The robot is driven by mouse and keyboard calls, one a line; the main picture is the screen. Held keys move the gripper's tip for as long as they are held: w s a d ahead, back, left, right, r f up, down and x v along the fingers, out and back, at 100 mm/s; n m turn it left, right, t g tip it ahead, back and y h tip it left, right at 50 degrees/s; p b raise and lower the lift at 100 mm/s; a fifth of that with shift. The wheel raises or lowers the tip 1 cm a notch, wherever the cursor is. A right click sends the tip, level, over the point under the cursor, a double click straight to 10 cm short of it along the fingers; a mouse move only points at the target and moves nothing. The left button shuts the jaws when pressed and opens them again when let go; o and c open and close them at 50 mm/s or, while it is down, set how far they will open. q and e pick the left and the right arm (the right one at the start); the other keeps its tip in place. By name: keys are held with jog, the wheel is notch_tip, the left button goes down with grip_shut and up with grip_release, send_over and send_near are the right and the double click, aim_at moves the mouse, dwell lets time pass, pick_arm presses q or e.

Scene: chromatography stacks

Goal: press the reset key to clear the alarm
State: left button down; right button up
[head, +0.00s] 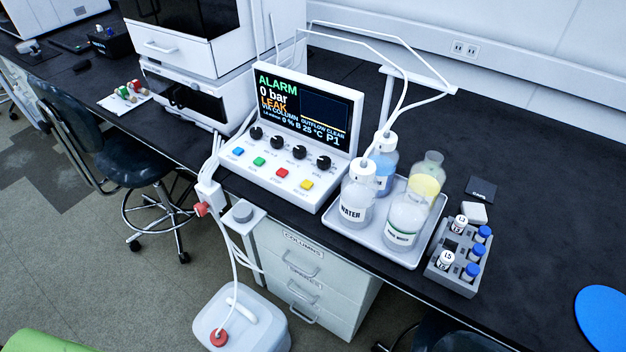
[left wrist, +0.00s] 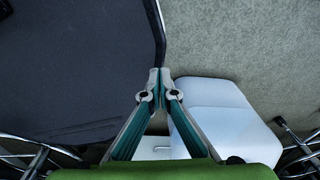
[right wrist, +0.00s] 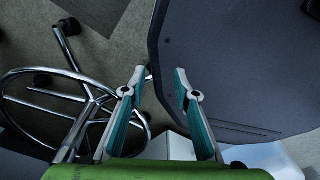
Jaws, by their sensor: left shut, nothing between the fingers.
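The control panel (head: 293,134) stands on the bench in the head view. Its screen (head: 304,108) reads ALARM in green, 0 bar, LEAK in orange and OUTFLOW CLEAR. Below several black knobs is a row of keys: blue (head: 238,152), green (head: 259,161), red (head: 282,173) and yellow (head: 307,185). The yellow key at the right end seems to be the reset key; its label is small and blurred. My left gripper (left wrist: 160,75) is shut and empty in the left wrist view, away from the panel. My right gripper (right wrist: 160,76) is open and empty in the right wrist view.
Bottles stand in a white tray (head: 337,221) right of the panel, beside a grey vial rack (head: 437,272). A valve bracket with tubing (head: 242,212) and a waste canister (head: 262,318) are in front. A chair (head: 105,135) stands at the left. Dark chair seats (left wrist: 75,70) (right wrist: 235,75) lie near both grippers.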

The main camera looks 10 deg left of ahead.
jog(key=shift+a, duration=0.2)
jog(key=shift+o, duration=1.2)
jog(key=o, duration=0.6)
jog(key=shift+r, duration=0.1)
pick_arm(q)
notch_tip(320, 180, up, 63)
jog(key=m+t+h+p, duration=0.5)
jog(key=m+h+p, duration=0.2)
jog(key=m+p, duration=0.85)
send_over(304, 185)
jog(key=shift+w+r+m+b, duration=0.1)
jog(key=shift+r+m+b, duration=0.05)
jog(key=shift+m+b, duration=0.15)
pick_arm(e)
notch_tip(304, 185, up, 15)
jog(key=shift+w+d, duration=0.3)
jog(key=shift+w, duration=0.05)
jog(key=shift+f, duration=0.25)
pick_arm(q)
notch_tip(304, 185, down, 9)
jog(key=b, duration=0.6)
jog(key=shift+r, duration=0.1)
pick_arm(e)
notch_tip(304, 185, down, 6)
jog(key=shift+d+f, duration=0.15)
